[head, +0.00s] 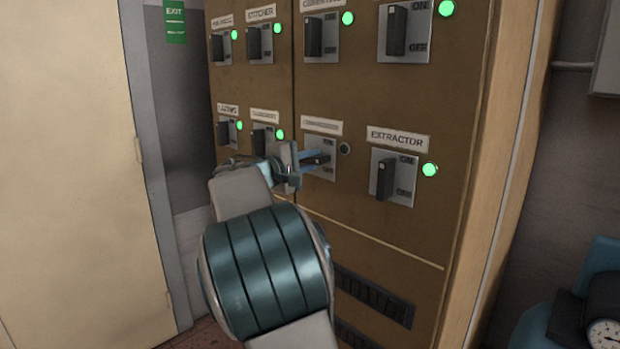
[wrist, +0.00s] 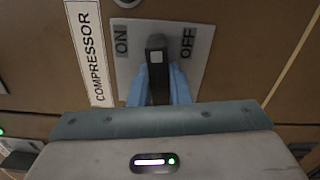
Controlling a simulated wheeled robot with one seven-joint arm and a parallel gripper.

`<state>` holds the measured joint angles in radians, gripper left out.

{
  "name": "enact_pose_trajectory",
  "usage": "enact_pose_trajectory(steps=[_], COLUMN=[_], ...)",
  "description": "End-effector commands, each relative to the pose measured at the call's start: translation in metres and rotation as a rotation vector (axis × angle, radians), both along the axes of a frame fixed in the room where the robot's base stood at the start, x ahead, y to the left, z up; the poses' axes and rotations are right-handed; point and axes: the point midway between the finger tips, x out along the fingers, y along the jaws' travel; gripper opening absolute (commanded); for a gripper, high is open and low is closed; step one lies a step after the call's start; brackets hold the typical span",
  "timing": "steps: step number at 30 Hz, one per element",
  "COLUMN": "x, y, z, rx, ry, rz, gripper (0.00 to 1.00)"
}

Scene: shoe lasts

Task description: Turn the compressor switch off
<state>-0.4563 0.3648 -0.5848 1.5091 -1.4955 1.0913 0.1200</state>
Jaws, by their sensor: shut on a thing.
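The compressor switch is a grey plate with a dark lever (wrist: 157,50), under a white COMPRESSOR label (wrist: 90,55) in the wrist view. My gripper (wrist: 158,82) has its blue fingers on both sides of the lever, shut on it. The lever sits between the ON and OFF marks. In the head view my gripper (head: 312,162) reaches the switch plate (head: 327,172) in the lower row, and its fingers hide part of the lever. The round lamp (head: 345,149) beside this switch is dark.
The extractor switch (head: 387,180) is close on the right, with its lamp (head: 429,170) green. Several other switches with green lamps fill the brown cabinet. A pale door (head: 65,150) is at left. A teal object with a dial (head: 605,333) is at lower right.

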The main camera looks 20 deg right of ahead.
Motion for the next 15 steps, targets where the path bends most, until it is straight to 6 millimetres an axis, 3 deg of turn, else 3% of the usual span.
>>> enact_pose_trajectory(steps=[15], x=[0.0003], y=[0.0003], z=[-0.0016], rx=[0.059], ry=[-0.155], rz=[0.001], gripper=[0.0])
